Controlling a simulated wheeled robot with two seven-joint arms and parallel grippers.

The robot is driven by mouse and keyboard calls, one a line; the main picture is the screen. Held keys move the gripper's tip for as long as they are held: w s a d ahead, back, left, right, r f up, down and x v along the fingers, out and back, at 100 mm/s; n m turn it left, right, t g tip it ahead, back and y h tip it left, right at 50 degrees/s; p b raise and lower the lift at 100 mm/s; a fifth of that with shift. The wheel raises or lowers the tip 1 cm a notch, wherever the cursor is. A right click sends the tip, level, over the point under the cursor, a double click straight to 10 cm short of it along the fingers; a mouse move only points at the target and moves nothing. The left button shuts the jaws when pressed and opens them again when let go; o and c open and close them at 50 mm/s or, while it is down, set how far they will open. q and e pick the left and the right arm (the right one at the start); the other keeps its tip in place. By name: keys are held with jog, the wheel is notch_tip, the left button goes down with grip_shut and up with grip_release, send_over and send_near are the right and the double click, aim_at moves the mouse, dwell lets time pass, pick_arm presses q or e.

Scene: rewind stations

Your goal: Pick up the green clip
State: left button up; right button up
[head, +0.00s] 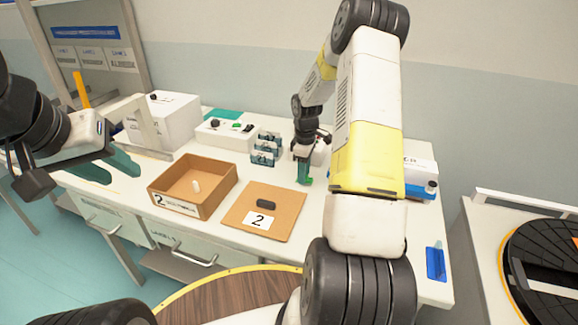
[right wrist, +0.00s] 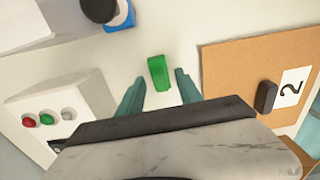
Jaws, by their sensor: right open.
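The green clip (right wrist: 159,72) lies on the pale table top in the right wrist view. My right gripper (right wrist: 159,78) is open, with one teal finger on each side of the clip and gaps between. In the head view my right gripper (head: 304,174) points down at the table behind the brown board; I cannot tell the clip from the teal fingers there. My left gripper (head: 122,174) is open and empty at the left, with its teal fingers apart.
A brown board (head: 286,225) with a dark piece and a "2" label lies in front of my right gripper. A cardboard box (head: 211,205) holds a small white piece. A white button box (right wrist: 82,112) and a blue-and-black item (right wrist: 119,18) are near the clip.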

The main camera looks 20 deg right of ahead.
jog(key=shift+c, duration=0.4)
grip_shut()
jog(key=shift+r, duration=0.1)
